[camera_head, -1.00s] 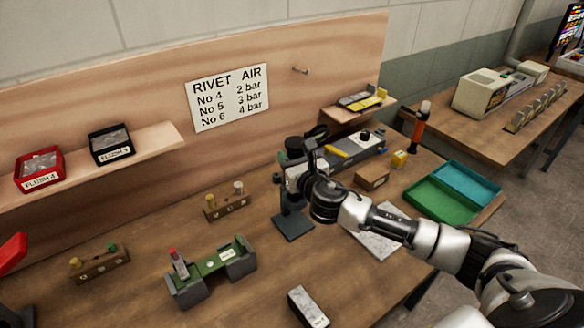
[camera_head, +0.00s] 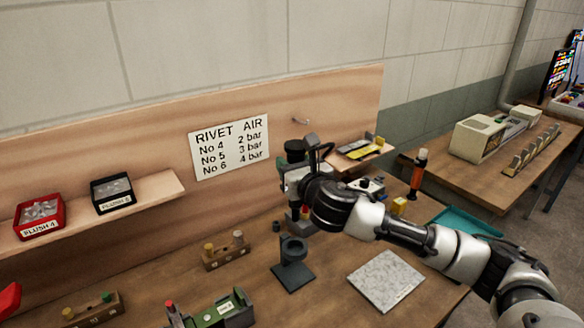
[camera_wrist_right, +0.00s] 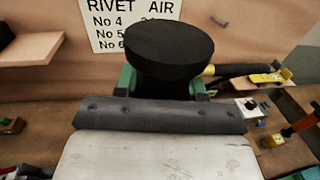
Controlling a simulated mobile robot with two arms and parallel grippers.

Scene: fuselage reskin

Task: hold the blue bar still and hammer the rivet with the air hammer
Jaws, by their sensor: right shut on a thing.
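My right gripper (camera_head: 300,180) is raised above the table in front of the backboard. It is shut on a tool with a round black top and green body, which looks like the air hammer (camera_wrist_right: 168,52). A dark stand with an open ring (camera_head: 292,252) stands empty below. A green fixture (camera_head: 226,312) with a red-topped piece is cut off at the bottom edge. I cannot make out a blue bar or a rivet being worked. My left gripper is not in view.
A speckled grey plate (camera_head: 386,280) lies right of the stand. A wooden block with pegs (camera_head: 226,252) is left of it. A shelf (camera_head: 95,213) holds red and black rivet bins.

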